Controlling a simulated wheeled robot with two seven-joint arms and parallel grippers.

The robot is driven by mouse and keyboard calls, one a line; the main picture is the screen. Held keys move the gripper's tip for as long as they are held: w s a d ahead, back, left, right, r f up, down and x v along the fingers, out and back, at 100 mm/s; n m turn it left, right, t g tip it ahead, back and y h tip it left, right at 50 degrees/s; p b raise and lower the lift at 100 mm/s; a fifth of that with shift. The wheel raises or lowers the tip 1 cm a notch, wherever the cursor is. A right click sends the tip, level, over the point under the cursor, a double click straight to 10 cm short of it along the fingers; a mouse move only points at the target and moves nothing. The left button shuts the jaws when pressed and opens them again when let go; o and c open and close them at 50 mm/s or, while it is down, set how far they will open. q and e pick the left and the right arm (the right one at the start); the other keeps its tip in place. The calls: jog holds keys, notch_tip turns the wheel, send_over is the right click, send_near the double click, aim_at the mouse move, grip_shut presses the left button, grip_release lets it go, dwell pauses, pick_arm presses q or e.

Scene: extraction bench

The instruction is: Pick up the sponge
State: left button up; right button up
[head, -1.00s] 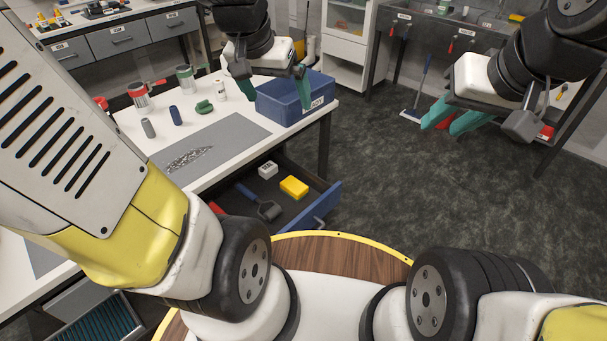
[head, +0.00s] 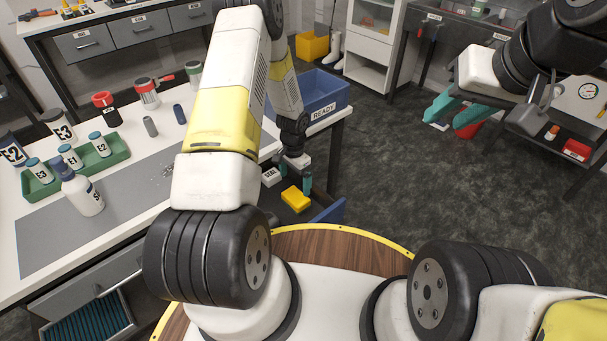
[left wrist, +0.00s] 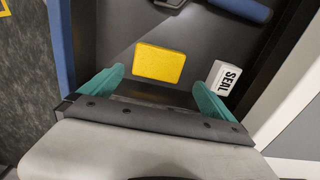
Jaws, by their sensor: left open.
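The yellow sponge (head: 296,198) lies flat in the open drawer under the left bench. It also shows in the left wrist view (left wrist: 160,63), lying between the lines of my two teal fingers and just beyond their tips. My left gripper (head: 293,178) is over the drawer, close above the sponge; it is open and empty. The left wrist view shows its fingers (left wrist: 159,78) spread wider than the sponge, apart from it. My right gripper (head: 450,113) hangs over the floor at the right, far from the sponge; its finger spacing is unclear.
A white block marked SEAL (left wrist: 225,77) lies in the drawer beside the right finger. A blue-handled tool (left wrist: 240,8) lies farther in. The drawer's blue front (head: 331,212) is close to the gripper. A blue READY bin (head: 325,92) stands on the bench corner above.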

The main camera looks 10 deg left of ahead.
aim_at(296, 196)
pick_arm(q)
notch_tip(296, 196, down, 9)
jog(key=shift+s+d+r, duration=0.1)
jog(key=shift+s, duration=0.05)
jog(key=c, duration=1.1)
jog(key=shift+r, duration=0.1)
notch_tip(296, 196, up, 10)
jog(key=shift+f, duration=0.1)
